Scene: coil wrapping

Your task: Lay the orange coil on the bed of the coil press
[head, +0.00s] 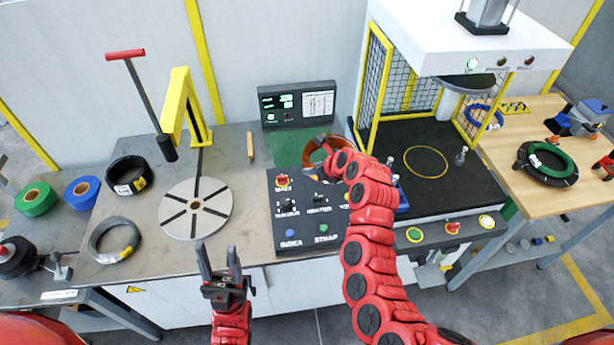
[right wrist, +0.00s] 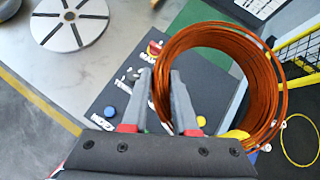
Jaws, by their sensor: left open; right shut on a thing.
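The orange coil (head: 313,156) is a ring of copper-orange wire, held above the control panel area left of the press. My right gripper (head: 324,140) is shut on its rim; my arm hides part of the coil. In the right wrist view the coil (right wrist: 268,88) shows nearly whole, its left rim between the fingers (right wrist: 168,76). The coil press bed (head: 450,190) is black with a yellow circle (head: 425,146), to the right of the coil; the bed looks empty inside the circle. My left gripper (head: 219,262) is open and empty in front of the table.
A control panel (head: 300,235) with buttons lies below the coil. The press has a yellow mesh guard (head: 373,85) on its left and a white head (head: 480,50) above. A slotted grey turntable (head: 175,222) is left. A green coil (head: 552,172) lies on the right-hand wooden table.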

